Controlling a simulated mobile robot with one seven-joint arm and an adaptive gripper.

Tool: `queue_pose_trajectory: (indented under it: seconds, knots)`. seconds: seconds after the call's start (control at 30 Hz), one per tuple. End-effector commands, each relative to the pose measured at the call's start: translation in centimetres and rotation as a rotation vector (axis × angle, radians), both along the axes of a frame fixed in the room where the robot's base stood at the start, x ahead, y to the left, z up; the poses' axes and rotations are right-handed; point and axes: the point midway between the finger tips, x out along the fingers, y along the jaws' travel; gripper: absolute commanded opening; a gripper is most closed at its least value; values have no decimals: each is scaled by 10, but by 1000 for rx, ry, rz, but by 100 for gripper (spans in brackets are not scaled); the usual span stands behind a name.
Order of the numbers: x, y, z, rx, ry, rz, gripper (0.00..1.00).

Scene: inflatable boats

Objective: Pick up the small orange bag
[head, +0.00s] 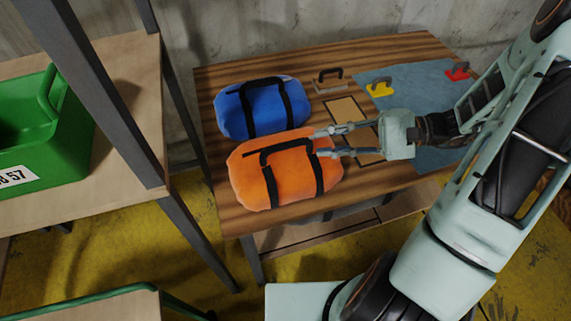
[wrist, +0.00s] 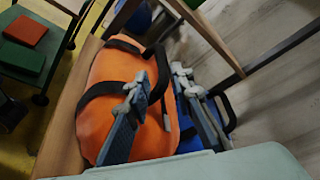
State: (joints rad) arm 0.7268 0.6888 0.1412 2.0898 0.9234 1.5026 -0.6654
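The orange bag (head: 248,184) lies on the near left part of the wooden table, with black straps and a black carry handle on top. In the wrist view the orange bag (wrist: 97,122) fills the left middle, with its handle arching up. My gripper (head: 321,143) is open, its two fingers apart at the bag's upper right side. In the wrist view my gripper (wrist: 157,76) has the handle loop near and seemingly between its fingers. I cannot tell whether either finger touches it. The left finger hides part of the bag.
A blue bag (head: 233,116) lies just behind the orange one on the table (head: 222,203). To the right are a blue mat (head: 433,88), a yellow-handled item (head: 380,89) and a red one (head: 457,73). A shelf with a green crate (head: 82,115) stands left.

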Motion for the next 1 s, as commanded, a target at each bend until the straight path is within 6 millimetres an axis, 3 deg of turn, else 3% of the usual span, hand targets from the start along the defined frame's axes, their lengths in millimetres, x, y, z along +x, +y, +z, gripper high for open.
queue_pose_trajectory:
  seconds: [0.1, 0.37, 0.63, 1.0]
  knots:
    - [0, 21, -3, 0, 2, 3, 22]
    - [2, 42, -8, -2, 2, 1, 22]
    - [5, 80, -15, -3, 3, 1, 22]
    - [6, 87, -17, -5, 2, -1, 18]
